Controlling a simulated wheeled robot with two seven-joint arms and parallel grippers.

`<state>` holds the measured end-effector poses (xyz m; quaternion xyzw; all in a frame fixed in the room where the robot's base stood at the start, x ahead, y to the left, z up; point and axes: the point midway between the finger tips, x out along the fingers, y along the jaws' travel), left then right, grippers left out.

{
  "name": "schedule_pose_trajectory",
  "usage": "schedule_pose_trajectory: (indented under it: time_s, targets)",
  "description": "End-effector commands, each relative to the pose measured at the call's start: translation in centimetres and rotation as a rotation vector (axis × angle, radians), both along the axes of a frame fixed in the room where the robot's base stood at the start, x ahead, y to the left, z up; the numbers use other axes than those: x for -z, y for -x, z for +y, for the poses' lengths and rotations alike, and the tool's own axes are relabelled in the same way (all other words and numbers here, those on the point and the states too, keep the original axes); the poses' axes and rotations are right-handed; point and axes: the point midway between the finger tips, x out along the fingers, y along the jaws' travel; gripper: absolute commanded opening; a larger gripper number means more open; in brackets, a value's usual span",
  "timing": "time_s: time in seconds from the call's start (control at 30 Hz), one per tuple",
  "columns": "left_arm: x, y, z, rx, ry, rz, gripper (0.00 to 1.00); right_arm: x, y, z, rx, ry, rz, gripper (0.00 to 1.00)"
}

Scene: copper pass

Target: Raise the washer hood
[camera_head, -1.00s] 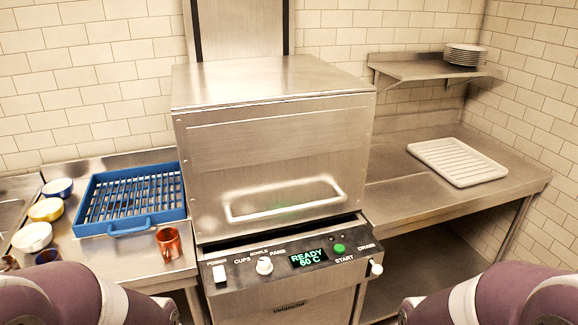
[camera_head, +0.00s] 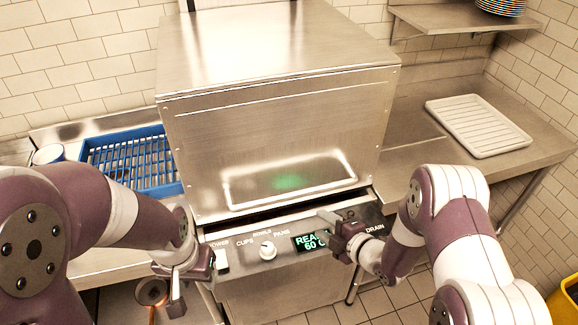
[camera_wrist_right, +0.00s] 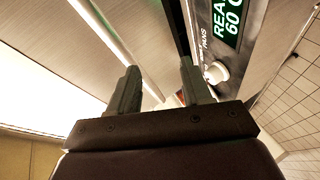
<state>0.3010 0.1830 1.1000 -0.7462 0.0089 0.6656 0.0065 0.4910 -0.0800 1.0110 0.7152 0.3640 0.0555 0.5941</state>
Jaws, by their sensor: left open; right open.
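The washer hood (camera_head: 275,130) is a large steel box, down over the washer. Its bar handle (camera_head: 290,201) runs along the lower front; in the right wrist view a pale bar (camera_wrist_right: 108,38) runs past the fingers. My right gripper (camera_head: 336,226) is open and empty, just below the handle's right end and in front of the control panel (camera_head: 270,247). Its two fingers (camera_wrist_right: 158,85) show apart in the right wrist view. My left gripper (camera_head: 184,285) is open, low at the left of the panel, apart from the handle.
A blue rack (camera_head: 135,160) sits on the left counter with a bowl (camera_head: 48,154) beside it. A white drain tray (camera_head: 478,126) lies on the right counter. Plates (camera_head: 500,6) stand on the wall shelf. A yellow bin (camera_head: 566,305) is at lower right.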

Motion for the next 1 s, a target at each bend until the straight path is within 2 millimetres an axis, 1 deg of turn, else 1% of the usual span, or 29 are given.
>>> schedule_pose_trajectory:
  time_s: [0.03, 0.07, 0.1, 0.17, 0.27, 0.5, 0.6, 0.8, 1.0]
  targets:
    - [0.1, 0.0, 0.0, 0.0, 0.0, 0.001, 0.43, -1.8, -0.5, 0.7, -0.054, 0.01, -0.128, 0.48]
    - [0.1, 0.0, 0.0, 0.0, 0.0, 0.001, 0.43, -2.6, -0.6, 1.0, -0.077, 0.019, -0.189, 0.48]
    - [0.1, 0.0, 0.0, 0.0, 0.0, 0.001, 0.43, -3.3, -0.6, 1.2, -0.092, 0.031, -0.244, 0.48]
    - [0.0, 0.0, 0.0, 0.0, 0.0, 0.001, 0.43, -3.6, -0.9, 1.5, -0.102, 0.052, -0.278, 0.48]
    - [-0.6, 0.0, 0.0, 0.0, 0.0, 0.001, 0.43, -3.5, -1.9, 2.4, -0.106, 0.061, -0.284, 0.48]
    - [-2.3, 0.0, 0.0, 0.0, 0.0, 0.001, 0.43, -2.5, -6.3, 6.3, -0.105, 0.061, -0.281, 0.48]
    - [-2.8, 0.0, 0.0, 0.0, 0.0, 0.001, 0.43, -2.1, -7.9, 7.6, -0.103, 0.061, -0.28, 0.48]
    - [-3.2, 0.0, 0.0, 0.0, 0.0, 0.001, 0.43, -1.5, -9.7, 9.0, -0.101, 0.061, -0.28, 0.48]
    - [-3.3, 0.0, 0.0, 0.0, 0.0, 0.001, 0.43, -1.3, -10.1, 9.4, -0.099, 0.061, -0.279, 0.48]
